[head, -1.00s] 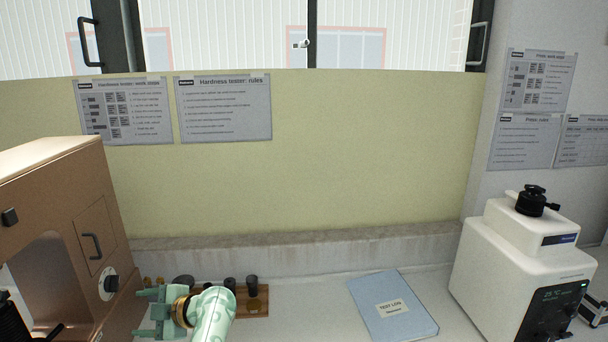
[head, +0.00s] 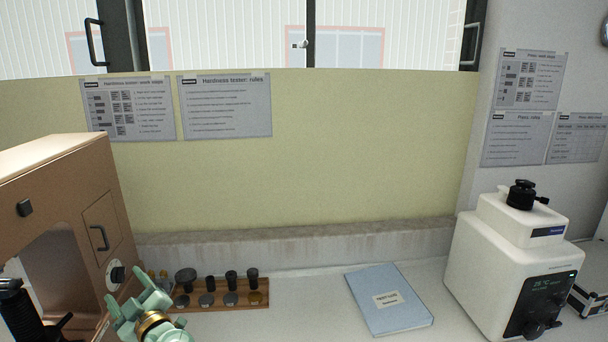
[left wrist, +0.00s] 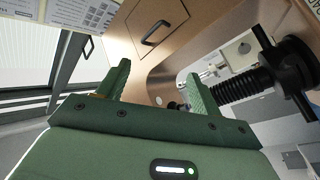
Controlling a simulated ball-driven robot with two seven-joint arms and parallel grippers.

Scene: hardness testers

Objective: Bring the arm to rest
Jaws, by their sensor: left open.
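My left gripper (head: 131,304) is pale green and shows at the bottom left of the head view, beside the brown hardness tester (head: 62,180). Its jaws are open and nothing is between them. In the left wrist view the two green fingers of the left gripper (left wrist: 157,86) stand apart. Beyond them are the tester's brown housing (left wrist: 190,28) with its dark handle and a black threaded spindle (left wrist: 240,84). I cannot tell from these views whether the gripper touches the tester. My right gripper is not in view.
A wooden rack (head: 258,296) with several dark pieces and discs stands right of the left gripper. A blue test log (head: 388,299) lies on the white bench. A white machine (head: 510,262) stands at the right. The bench between rack and log is clear.

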